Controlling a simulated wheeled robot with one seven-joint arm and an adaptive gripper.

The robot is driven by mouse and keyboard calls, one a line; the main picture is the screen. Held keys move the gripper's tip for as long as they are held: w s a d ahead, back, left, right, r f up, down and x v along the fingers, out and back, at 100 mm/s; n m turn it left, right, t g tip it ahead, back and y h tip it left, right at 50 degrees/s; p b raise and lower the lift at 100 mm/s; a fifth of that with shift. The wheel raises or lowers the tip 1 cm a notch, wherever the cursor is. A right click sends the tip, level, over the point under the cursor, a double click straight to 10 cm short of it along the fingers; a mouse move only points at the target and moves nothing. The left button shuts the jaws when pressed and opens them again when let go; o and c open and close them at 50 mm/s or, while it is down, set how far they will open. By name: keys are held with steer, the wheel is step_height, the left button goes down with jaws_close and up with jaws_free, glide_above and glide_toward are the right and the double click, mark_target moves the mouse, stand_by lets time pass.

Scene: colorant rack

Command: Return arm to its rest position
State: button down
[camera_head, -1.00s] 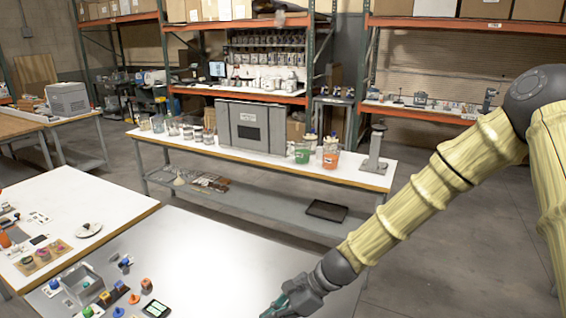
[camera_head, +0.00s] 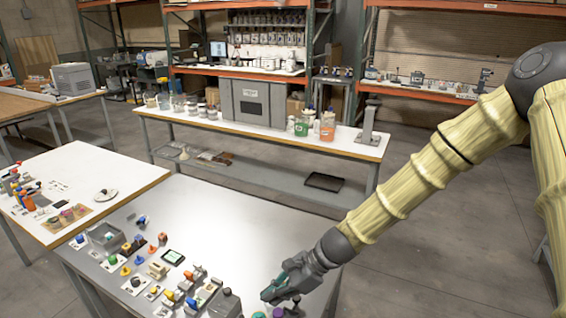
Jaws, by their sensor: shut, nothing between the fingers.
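My arm, in a pale yellow ribbed cover with dark joints, reaches from the right edge down to the lower middle of the head camera view. My gripper (camera_head: 270,293) is dark with teal finger parts. It is shut and empty, over the front right part of the grey metal table (camera_head: 237,222). Small dark and coloured items lie close under and beside it; I cannot tell whether it touches any of them.
Several small coloured parts and a grey bin (camera_head: 104,236) cover the table's left front. A white table (camera_head: 130,180) adjoins at left. A long bench (camera_head: 230,133) with a grey cabinet (camera_head: 250,101) stands behind. The floor (camera_head: 430,240) at right is clear.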

steer(key=s+d+f+n+h+b, duration=0.2)
steer(key=s+d+f, duration=0.2)
steer(key=f, duration=0.4)
steer(key=s+d+f+n+h+b, duration=0.15)
steer(key=s+d+f, duration=0.25)
steer(key=f, duration=0.4)
steer(key=s+d+f+n+h+b, duration=0.2)
steer(key=s+d+f, duration=0.2)
steer(key=f, duration=0.4)
steer(key=s+d+f+n+t+h+b, duration=0.1)
steer(key=s+d+f+n+h+b, duration=0.2)
steer(key=s+d+f+n+b, duration=0.3)
steer(key=s+d+f+n, duration=0.4)
steer(key=s+d+f, duration=0.3)
steer(key=s, duration=0.3)
steer(key=shift+f+n, duration=0.35)
steer(key=shift+f, duration=0.45)
steer(key=shift+h, duration=0.25)
